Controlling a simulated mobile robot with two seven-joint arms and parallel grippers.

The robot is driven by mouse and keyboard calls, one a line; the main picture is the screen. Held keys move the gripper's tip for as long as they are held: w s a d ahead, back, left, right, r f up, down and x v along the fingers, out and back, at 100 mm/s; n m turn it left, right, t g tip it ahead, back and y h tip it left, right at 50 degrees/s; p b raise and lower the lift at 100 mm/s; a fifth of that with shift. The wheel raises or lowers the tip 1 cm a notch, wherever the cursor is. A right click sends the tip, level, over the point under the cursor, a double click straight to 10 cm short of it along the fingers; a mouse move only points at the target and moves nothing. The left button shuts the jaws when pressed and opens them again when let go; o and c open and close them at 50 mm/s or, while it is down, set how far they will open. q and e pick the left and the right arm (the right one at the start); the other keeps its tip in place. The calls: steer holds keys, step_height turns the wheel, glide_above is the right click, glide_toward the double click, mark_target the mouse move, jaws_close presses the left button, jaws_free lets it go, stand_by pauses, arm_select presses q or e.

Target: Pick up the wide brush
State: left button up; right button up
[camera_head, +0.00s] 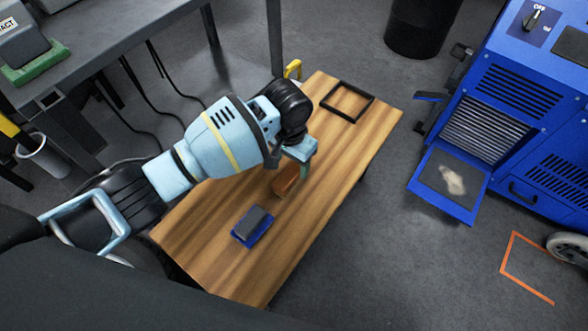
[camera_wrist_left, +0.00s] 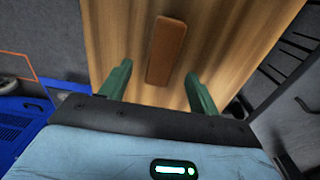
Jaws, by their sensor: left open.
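The wide brush appears to be the long brown block (camera_head: 286,179) lying on the wooden table; its bristles cannot be made out. It also shows in the left wrist view (camera_wrist_left: 167,45), with its near end close to the level of my fingertips. My left gripper (camera_head: 302,168) is over the table, close beside the brush. In the left wrist view its two green fingers (camera_wrist_left: 158,75) are open, one on each side of the brush's line, with nothing held. Their height above the brush is hard to tell. My right gripper is not in view.
A blue block with a dark grey top (camera_head: 253,226) lies on the nearer part of the table (camera_head: 335,190). A black square frame (camera_head: 365,111) lies at the far end. A yellow item (camera_head: 293,69) is at the far edge. A blue machine (camera_head: 520,110) stands at the right.

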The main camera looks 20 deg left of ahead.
mark_target(289, 174)
arm_select(q)
steer(key=shift+w+a+r, duration=0.15)
steer(key=shift+w+a, duration=0.05)
steer(key=shift+w, duration=0.3)
steer(key=shift+s, duration=0.1)
steer(key=shift+s+f+b, duration=0.1)
steer(key=shift+f+b, duration=0.5)
steer(key=shift+f, duration=0.7)
steer(key=f+b, duration=0.1)
steer(key=f, duration=0.1)
steer(key=s+f+b, duration=0.1)
steer(key=f, duration=0.1)
steer(key=shift+f, duration=0.15)
steer(key=shift+f+b, duration=0.3)
steer(key=shift+f, duration=0.2)
steer(key=shift+r, duration=0.1)
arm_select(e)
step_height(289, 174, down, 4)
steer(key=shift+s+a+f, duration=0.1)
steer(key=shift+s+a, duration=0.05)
arm_select(q)
steer(key=c, duration=1.1)
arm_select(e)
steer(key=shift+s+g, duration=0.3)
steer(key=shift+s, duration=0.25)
